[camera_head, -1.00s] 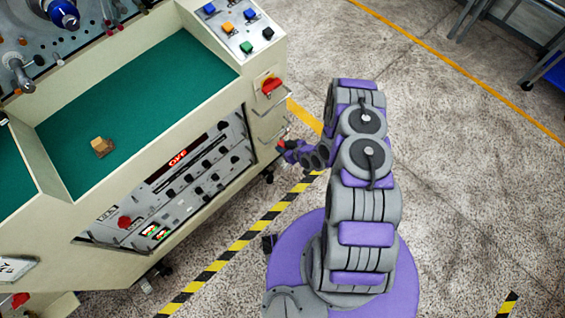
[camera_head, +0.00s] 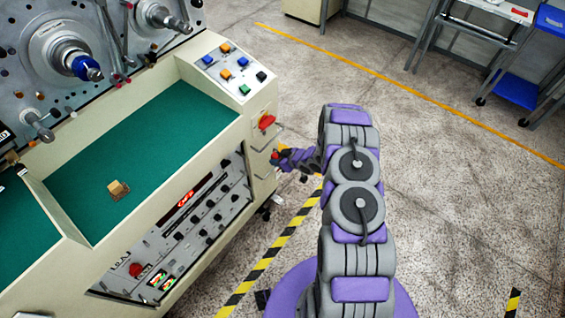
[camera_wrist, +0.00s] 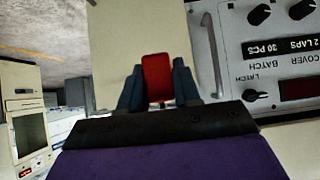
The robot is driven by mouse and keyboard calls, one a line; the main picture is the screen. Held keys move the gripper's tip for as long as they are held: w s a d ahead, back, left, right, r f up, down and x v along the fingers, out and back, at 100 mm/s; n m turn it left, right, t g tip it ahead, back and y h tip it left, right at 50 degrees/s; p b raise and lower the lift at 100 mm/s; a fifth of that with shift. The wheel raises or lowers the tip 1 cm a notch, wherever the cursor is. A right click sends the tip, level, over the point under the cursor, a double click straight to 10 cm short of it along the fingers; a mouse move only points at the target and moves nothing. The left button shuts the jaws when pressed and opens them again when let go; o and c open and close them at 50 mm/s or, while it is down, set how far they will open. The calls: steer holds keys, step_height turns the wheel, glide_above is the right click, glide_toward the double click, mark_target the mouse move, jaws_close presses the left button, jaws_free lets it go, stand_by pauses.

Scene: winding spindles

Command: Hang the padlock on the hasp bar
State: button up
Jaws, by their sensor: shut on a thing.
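The red padlock (camera_wrist: 157,76) is between the two dark fingers of my gripper (camera_wrist: 158,84) in the wrist view. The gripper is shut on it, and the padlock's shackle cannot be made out. In the head view my gripper (camera_head: 277,157) is small and close to the right end face of the cream machine. A small bar-like fitting (camera_head: 268,138) sticks out of that face, just above the gripper and below a red rotary switch (camera_head: 266,121). I cannot tell whether this is the hasp bar or whether the padlock touches it.
The cream machine (camera_head: 90,245) has a green work surface (camera_head: 150,140) with a small tan block (camera_head: 118,189) on it. Its control panel (camera_wrist: 270,60) is close by in the wrist view. Open concrete floor (camera_head: 450,210) lies to the right.

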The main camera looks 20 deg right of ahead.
steer(key=shift+w+a, duration=0.25)
steer(key=shift+w, duration=0.1)
steer(key=shift+w+d+b, duration=0.1)
steer(key=shift+w+b, duration=0.3)
steer(key=shift+w, duration=0.55)
steer(key=w+a+f, duration=0.1)
steer(key=w+a, duration=0.1)
steer(key=shift+w+a+f+b, duration=0.15)
steer(key=shift+w+f+b, duration=0.15)
steer(key=shift+f+b, duration=0.05)
steer(key=shift+a, duration=0.3)
steer(key=o, duration=0.7)
steer(key=shift+c, duration=0.2)
steer(key=o, duration=0.4)
steer(key=shift+d, duration=0.2)
